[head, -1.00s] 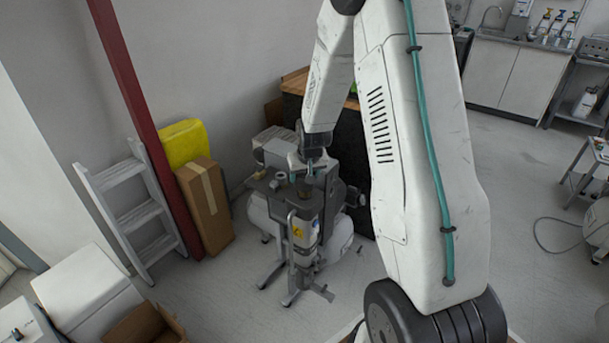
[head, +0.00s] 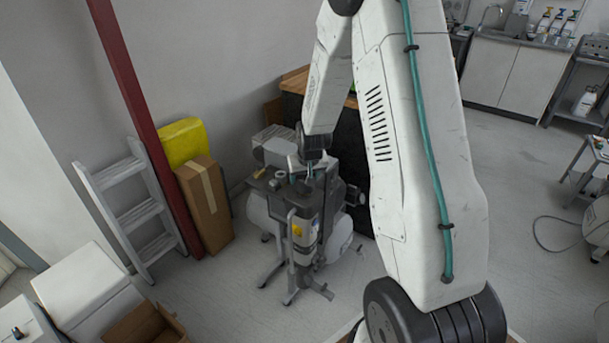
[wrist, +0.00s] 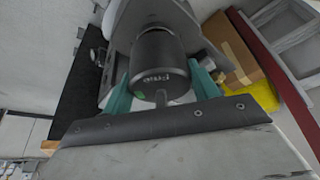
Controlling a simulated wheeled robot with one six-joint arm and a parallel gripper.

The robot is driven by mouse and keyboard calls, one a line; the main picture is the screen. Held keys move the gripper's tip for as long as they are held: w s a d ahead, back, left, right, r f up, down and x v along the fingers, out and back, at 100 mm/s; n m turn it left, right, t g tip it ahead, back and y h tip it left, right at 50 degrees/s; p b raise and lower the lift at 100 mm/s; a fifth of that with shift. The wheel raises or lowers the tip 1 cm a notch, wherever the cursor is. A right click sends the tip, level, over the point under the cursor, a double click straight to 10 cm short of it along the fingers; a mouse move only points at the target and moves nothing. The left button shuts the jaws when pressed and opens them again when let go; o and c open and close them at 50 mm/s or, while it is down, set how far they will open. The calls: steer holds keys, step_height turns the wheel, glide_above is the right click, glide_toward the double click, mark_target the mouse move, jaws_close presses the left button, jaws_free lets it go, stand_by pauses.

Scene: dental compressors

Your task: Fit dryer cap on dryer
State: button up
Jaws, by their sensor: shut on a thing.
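My gripper (wrist: 162,84) has its two teal fingers shut on a dark grey cylindrical cap, the dryer cap (wrist: 157,58), in the wrist view. The cap has white lettering and a small green mark. In the head view my gripper (head: 309,172) is right over the top of the dryer (head: 303,240), an upright grey cylinder with a yellow label at the front of the compressor. The cap is small there and partly hidden by the gripper. I cannot tell whether it touches the dryer top or sits on it.
The compressor (head: 262,212) with its pale tank stands around the dryer, close to my gripper. A cardboard box (head: 205,205), a yellow case (head: 182,143) and a grey stepladder (head: 130,205) are left of it. A black-sided bench (head: 345,150) is close behind.

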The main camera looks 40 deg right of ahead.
steer(key=shift+f, duration=1.35)
steer(key=o, duration=1.1)
steer(key=shift+o, duration=0.2)
steer(key=v, duration=0.7)
steer(key=shift+r, duration=0.35)
steer(key=shift+s+a, duration=0.1)
steer(key=shift+s, duration=0.05)
